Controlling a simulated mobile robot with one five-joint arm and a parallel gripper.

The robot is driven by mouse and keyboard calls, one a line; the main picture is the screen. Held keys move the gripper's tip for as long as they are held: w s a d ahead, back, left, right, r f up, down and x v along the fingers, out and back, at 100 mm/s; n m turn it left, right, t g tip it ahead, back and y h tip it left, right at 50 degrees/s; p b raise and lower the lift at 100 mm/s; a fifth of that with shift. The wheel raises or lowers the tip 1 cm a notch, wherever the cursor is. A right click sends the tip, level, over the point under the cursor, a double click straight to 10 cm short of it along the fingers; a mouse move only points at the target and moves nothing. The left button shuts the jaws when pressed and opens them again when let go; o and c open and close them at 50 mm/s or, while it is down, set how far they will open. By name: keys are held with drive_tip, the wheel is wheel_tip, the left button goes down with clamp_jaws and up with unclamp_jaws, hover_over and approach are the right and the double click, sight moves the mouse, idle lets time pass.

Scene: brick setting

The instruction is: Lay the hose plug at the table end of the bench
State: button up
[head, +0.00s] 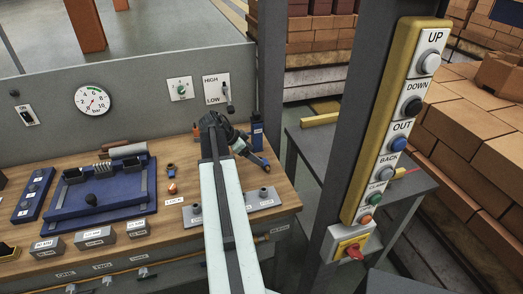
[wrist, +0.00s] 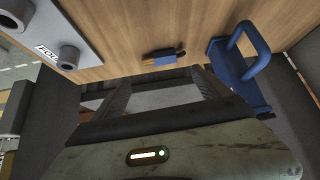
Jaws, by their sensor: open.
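I cannot tell for certain which piece is the hose plug. In the head view a small copper-orange piece (head: 172,188) and a small dark fitting with an orange part (head: 170,169) lie on the wooden bench (head: 182,150), left of my arm. In the wrist view a small blue piece with an orange-brown part (wrist: 165,57) lies on the bench near its edge. My gripper (wrist: 160,80) is open, with nothing between its fingers, which show in front of the bench's edge. In the head view my arm's end is over the right end of the bench.
A blue handled object (wrist: 240,52) stands right of the small piece in the wrist view. A grey rail with posts (head: 232,206) lies along the bench front. A blue fixture (head: 105,200) stands at left. A grey pillar with buttons (head: 350,130) and a side table (head: 330,150) are at right.

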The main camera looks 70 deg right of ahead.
drive_tip(key=p+v, duration=0.1)
drive_tip(key=v, duration=0.3)
drive_tip(key=shift+p, duration=0.4)
idle(0.9)
